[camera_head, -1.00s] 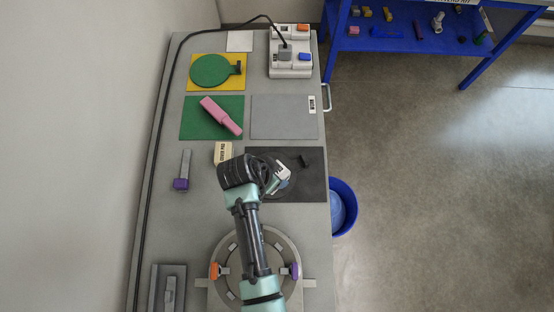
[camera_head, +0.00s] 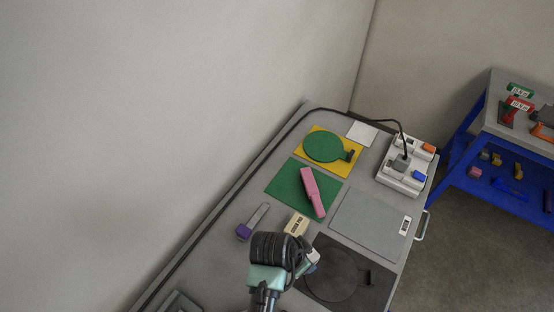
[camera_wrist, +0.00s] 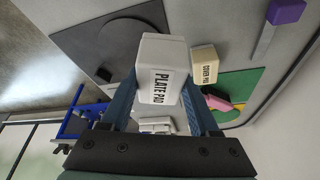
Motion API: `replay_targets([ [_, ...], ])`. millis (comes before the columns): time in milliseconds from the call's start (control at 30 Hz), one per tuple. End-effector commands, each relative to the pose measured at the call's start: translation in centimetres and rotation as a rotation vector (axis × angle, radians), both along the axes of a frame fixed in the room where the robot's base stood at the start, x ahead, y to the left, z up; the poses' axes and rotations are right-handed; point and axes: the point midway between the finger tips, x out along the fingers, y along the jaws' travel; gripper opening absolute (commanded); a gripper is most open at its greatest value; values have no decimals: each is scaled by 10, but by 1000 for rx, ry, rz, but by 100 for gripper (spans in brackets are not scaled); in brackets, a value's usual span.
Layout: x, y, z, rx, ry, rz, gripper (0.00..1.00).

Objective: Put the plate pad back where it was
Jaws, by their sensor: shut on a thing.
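In the head view my gripper (camera_head: 307,262) and the pad's pale end (camera_head: 314,256) show over the left part of the black mat (camera_head: 372,296). A dark disc (camera_head: 334,276) lies on that mat. The cream cover pad (camera_head: 297,223) stands just behind my gripper, and it also shows in the wrist view (camera_wrist: 205,66). Contact between the plate pad and the mat cannot be told.
A grey mat (camera_head: 368,222), a green mat (camera_head: 284,187) with a pink tool (camera_head: 312,191), and a yellow mat (camera_head: 333,166) with a green disc (camera_head: 322,146) lie farther back. A white square (camera_head: 362,133), a corded white unit (camera_head: 394,180) and a purple-ended tool (camera_head: 244,232) are also on the cart.

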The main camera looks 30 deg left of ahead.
Motion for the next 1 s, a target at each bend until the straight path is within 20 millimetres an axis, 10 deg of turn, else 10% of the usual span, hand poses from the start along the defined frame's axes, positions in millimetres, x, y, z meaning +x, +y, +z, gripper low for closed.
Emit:
replay_targets([
  [267, -18, 65, -2, -2, -9, 334, 17],
  [1000, -19, 67, -92, -2, -8, 349, 17],
])
